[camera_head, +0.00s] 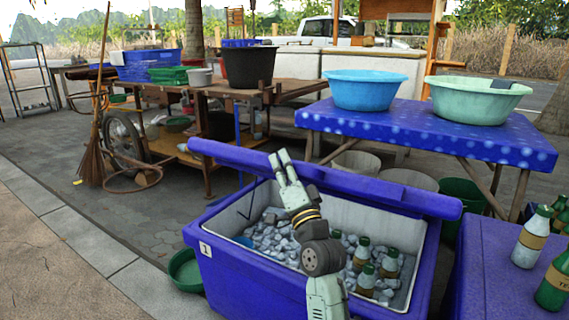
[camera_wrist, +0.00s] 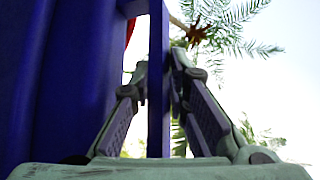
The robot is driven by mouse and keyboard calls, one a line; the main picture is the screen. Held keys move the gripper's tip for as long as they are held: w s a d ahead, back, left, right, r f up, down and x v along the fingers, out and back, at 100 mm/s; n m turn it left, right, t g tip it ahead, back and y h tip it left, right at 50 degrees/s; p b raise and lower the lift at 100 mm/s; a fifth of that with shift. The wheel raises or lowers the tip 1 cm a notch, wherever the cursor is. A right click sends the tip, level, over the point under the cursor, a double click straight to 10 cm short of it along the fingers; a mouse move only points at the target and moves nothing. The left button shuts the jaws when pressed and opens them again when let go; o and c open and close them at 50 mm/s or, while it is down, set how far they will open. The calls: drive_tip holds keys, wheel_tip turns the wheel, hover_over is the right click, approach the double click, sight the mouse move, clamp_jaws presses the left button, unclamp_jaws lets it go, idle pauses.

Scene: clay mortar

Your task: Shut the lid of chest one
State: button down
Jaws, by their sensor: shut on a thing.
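Chest one (camera_head: 260,282) is a blue cooler with a white inner liner and a label "1" on its front left corner. It holds ice and several green-capped bottles (camera_head: 364,281). Its blue lid (camera_head: 400,196) stands open along the back rim, seen nearly edge-on. My gripper (camera_head: 280,160) reaches over the chest's opening to the lid, left of its middle. In the wrist view the fingers are on both sides of a thin blue edge of the lid (camera_wrist: 158,75) and are shut on it. The lid's hinges are hidden.
A second blue chest (camera_head: 490,285) with bottles (camera_head: 532,238) on top stands at the right. A table with a blue cloth (camera_head: 400,120) carries two basins (camera_head: 368,90) behind the lid. A green tub (camera_head: 185,270) is at the left.

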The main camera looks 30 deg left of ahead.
drive_tip(key=shift+s+f, duration=0.1)
idle(0.3)
drive_tip(key=c, duration=1.5)
unclamp_jaws()
drive_tip(key=shift+c, duration=0.2)
